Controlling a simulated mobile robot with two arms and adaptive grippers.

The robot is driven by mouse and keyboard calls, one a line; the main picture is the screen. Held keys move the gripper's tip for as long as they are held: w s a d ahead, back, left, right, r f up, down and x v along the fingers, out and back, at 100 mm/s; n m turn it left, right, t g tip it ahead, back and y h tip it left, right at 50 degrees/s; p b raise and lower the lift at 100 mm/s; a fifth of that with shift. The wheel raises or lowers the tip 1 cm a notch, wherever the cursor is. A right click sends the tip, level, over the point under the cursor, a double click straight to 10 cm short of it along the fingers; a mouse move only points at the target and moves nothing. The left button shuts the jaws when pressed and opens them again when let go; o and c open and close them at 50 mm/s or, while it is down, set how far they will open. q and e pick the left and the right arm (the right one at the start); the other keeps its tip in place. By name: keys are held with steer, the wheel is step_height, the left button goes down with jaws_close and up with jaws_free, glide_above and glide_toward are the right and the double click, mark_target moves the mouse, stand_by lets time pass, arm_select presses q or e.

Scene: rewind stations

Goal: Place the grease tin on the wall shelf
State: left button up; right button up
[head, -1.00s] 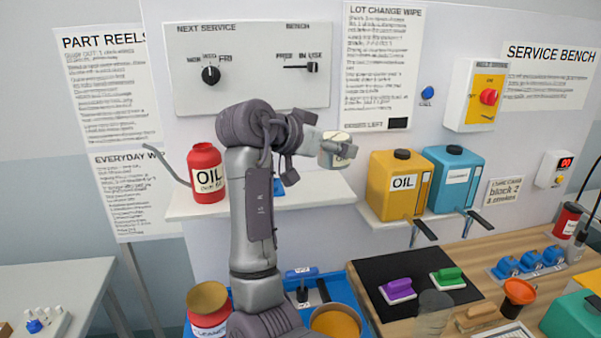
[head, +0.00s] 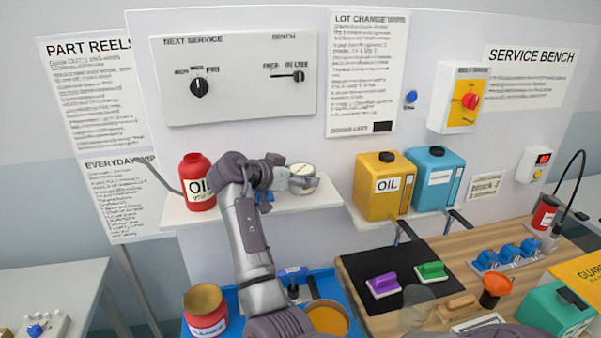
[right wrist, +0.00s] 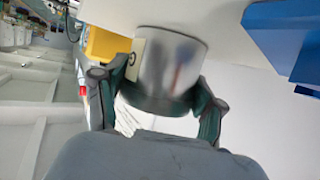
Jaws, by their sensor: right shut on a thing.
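The grease tin (head: 302,170), a small pale metal tin with a cream lid, is at the right end of the white wall shelf (head: 325,196). My right gripper (head: 307,184) is shut around its side. In the right wrist view the silver tin (right wrist: 170,72) sits between the two fingers (right wrist: 157,108). The tin looks upright and at the shelf's surface, but I cannot tell whether its base bears fully on it. My left gripper is not in view.
A red oil can (head: 197,185) stands on the shelf's left part, close to my arm. Yellow (head: 380,190) and blue (head: 437,178) canisters stand on a bracket to the right.

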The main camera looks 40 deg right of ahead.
steer(key=shift+a, duration=0.1)
steer(key=o, duration=0.9)
steer(key=shift+f, duration=0.2)
steer(key=shift+c, duration=0.2)
steer(key=o, duration=0.4)
steer(key=shift+r, duration=0.1)
steer(key=shift+o, duration=0.2)
steer(key=shift+r, duration=0.15)
steer(key=b+v, duration=0.4)
steer(key=v, duration=0.7)
steer(key=shift+w+a, duration=0.1)
steer(key=shift+a+r, duration=0.15)
steer(key=shift+a, duration=0.25)
